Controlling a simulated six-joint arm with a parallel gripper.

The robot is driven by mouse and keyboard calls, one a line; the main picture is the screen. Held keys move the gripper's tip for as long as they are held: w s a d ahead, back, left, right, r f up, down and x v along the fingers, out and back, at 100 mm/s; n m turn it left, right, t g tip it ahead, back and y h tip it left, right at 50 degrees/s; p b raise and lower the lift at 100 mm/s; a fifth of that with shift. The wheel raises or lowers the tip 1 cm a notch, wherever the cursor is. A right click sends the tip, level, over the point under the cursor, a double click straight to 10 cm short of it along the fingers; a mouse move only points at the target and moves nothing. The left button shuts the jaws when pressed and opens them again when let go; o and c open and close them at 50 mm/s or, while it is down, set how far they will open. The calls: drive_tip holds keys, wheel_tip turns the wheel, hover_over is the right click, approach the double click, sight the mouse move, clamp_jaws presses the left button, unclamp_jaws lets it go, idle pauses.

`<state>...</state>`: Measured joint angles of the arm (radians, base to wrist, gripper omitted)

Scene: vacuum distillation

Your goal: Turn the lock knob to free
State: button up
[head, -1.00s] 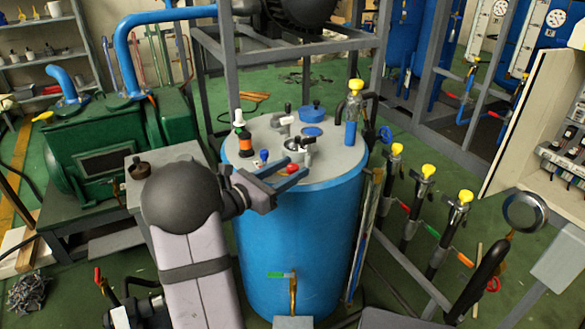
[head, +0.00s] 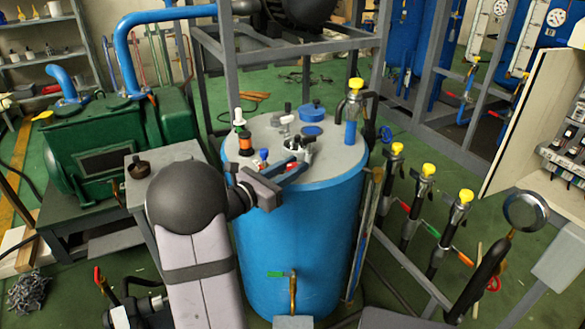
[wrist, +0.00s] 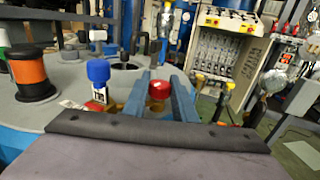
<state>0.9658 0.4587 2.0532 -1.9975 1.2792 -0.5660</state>
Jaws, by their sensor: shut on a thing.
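The knob that appears to be the lock knob is a red, round-topped knob on the lid of the blue drum (head: 297,245). In the wrist view this red knob (wrist: 159,89) lies between the two blue-grey fingers of my gripper (wrist: 161,82). In the head view my gripper (head: 291,170) reaches across the front of the lid. Its jaws are shut on the red knob, which is partly hidden there by the fingers. The knob's base and any lock marking cannot be made out.
A blue-capped fitting (wrist: 98,72) stands just left of the fingers. An orange-and-black bottle (head: 245,145) stands further left on the lid. A blue pipe fitting with a yellow cap (head: 351,120) rises at the lid's right. Several yellow-topped valves stand right of the drum.

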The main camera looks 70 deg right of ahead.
drive_tip(key=n+t+b, duration=0.1)
drive_tip(key=n+t+h+b, duration=0.1)
drive_tip(key=t+b, duration=0.1)
drive_tip(key=n+t+b, duration=0.1)
drive_tip(key=t, duration=0.1)
drive_tip(key=shift+s+f+n+h+b, duration=0.15)
drive_tip(key=shift+f+n+h+b, duration=0.15)
drive_tip(key=shift+b, duration=0.1)
drive_tip(key=shift+n+t+b, duration=0.7)
drive_tip(key=shift+t+b, duration=0.5)
drive_tip(key=shift+b, duration=0.05)
drive_tip(key=shift+r+n+t+b, duration=0.1)
drive_tip(key=shift+n+t+b, duration=0.2)
drive_tip(key=shift+t+b, duration=0.15)
drive_tip(key=shift+r+t, duration=0.15)
drive_tip(key=shift+t, duration=0.1)
drive_tip(key=o, duration=1)
drive_tip(key=shift+o, duration=0.2)
drive_tip(key=shift+a, duration=0.1)
drive_tip(key=a, duration=0.7)
drive_tip(key=shift+s+a, duration=0.1)
